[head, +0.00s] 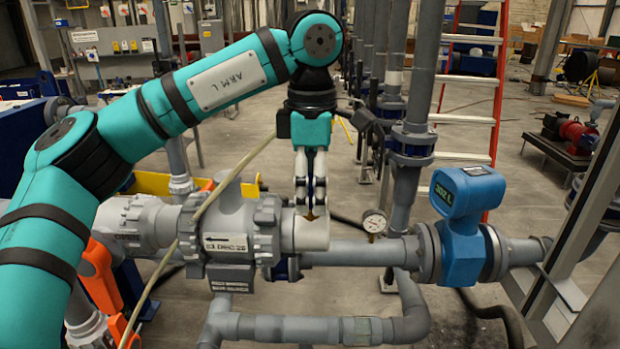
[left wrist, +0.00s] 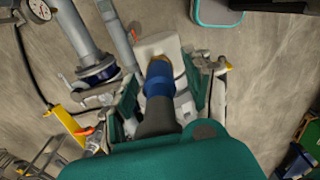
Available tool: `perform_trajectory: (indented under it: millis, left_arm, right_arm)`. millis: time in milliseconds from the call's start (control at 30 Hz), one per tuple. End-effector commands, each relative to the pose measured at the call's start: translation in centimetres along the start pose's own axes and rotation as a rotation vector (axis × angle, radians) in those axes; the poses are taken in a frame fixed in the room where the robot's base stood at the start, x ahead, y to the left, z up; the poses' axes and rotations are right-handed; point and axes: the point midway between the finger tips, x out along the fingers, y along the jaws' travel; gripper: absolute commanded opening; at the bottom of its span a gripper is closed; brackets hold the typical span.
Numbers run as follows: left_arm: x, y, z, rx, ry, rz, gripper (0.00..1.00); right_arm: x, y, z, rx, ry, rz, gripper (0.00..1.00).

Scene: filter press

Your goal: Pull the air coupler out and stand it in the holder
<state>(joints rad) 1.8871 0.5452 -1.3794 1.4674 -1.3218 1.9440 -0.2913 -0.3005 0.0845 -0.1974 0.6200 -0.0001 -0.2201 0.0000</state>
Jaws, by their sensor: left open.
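My left gripper (head: 310,208) points straight down above a pale pipe section (head: 311,232) beside the grey valve body. Its fingers are open, one on each side of what I take to be the air coupler. In the left wrist view the coupler (left wrist: 159,80) has a dark body, a blue collar and a brass tip. Its brass end meets a pale block (left wrist: 158,44); I cannot tell how deep it sits. I cannot identify the holder. My right gripper is not in view.
A pressure gauge (head: 374,222) and a blue flow meter (head: 465,225) stand right of the gripper. A thick vertical pipe (head: 410,150) rises behind them. A thin beige hose (head: 240,170) runs diagonally in front of the valve (head: 240,215). A red ladder (head: 500,90) stands behind.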

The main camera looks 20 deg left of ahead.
Motion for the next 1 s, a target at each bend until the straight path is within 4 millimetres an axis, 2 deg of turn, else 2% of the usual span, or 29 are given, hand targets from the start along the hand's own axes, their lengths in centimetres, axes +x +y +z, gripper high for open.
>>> perform_trajectory:
  millis: [367, 967, 1000]
  left_arm:
    - [0.02, 0.00, -0.01, 0.000, 0.000, -0.001, 0.52]
    - [-0.02, -0.01, -0.01, 0.000, 0.000, 0.000, 0.52]
    - [-0.02, -0.01, 0.00, 0.000, 0.000, 0.000, 0.49]
  right_arm:
    - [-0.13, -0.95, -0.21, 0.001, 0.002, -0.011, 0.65]
    - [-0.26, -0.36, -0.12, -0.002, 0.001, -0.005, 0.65]
    - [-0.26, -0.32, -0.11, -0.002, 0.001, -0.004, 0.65]
